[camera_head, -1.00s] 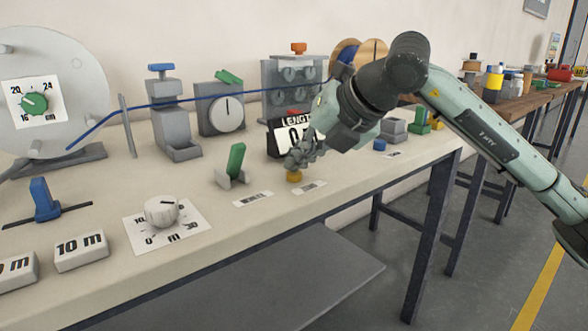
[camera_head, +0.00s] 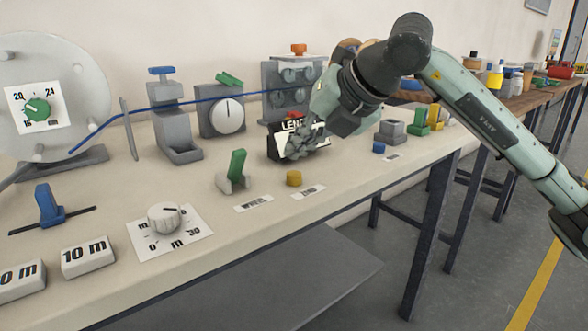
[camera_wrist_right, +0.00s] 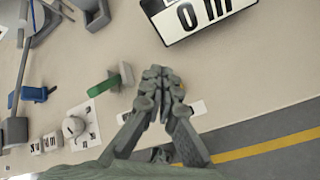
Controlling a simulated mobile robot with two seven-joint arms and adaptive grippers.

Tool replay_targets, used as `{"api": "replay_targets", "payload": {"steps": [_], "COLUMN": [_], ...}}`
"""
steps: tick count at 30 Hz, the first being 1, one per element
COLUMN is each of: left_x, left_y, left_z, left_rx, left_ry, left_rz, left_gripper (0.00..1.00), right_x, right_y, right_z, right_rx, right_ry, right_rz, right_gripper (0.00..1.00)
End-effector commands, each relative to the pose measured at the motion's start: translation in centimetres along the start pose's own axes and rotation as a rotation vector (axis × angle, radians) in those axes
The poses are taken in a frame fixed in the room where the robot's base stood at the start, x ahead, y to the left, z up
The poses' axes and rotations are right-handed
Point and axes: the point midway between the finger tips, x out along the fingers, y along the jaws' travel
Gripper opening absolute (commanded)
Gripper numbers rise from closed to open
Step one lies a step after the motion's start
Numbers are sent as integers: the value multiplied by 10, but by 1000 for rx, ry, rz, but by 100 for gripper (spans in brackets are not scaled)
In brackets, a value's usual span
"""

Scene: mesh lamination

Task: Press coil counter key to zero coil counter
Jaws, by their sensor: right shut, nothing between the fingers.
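The yellow key (camera_head: 294,179) stands on the bench behind a small label (camera_head: 309,192) that seems to read ZERO. The counter (camera_head: 291,126), marked LENGTH, stands behind it; my fingers cover much of its face. My right gripper (camera_head: 297,150) is shut and empty, above and apart from the yellow key, in front of the counter. In the right wrist view the gripper fingers (camera_wrist_right: 158,80) are together and hide most of the key. My left gripper is not in view.
A green lever (camera_head: 236,167) stands left of the key, with a white dial (camera_head: 165,217) farther left. A small blue block (camera_head: 379,147) and grey block (camera_head: 393,130) lie to the right. A blue cable (camera_head: 220,98) runs behind.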

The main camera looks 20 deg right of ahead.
Motion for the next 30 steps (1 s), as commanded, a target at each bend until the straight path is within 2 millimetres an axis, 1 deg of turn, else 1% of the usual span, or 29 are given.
{"api": "replay_targets", "payload": {"steps": [1, 10, 30], "left_x": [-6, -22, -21], "left_y": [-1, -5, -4], "left_z": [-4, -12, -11], "left_rx": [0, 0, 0], "left_ry": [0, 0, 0], "left_rz": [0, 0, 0], "left_gripper": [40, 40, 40], "right_x": [-7, -26, -26], "right_y": [5, 19, 19], "right_z": [5, 19, 19], "right_rx": [0, 0, 0], "right_ry": [-1, 0, 0], "right_rz": [1, 1, 0], "right_gripper": [0, 0, 0]}}
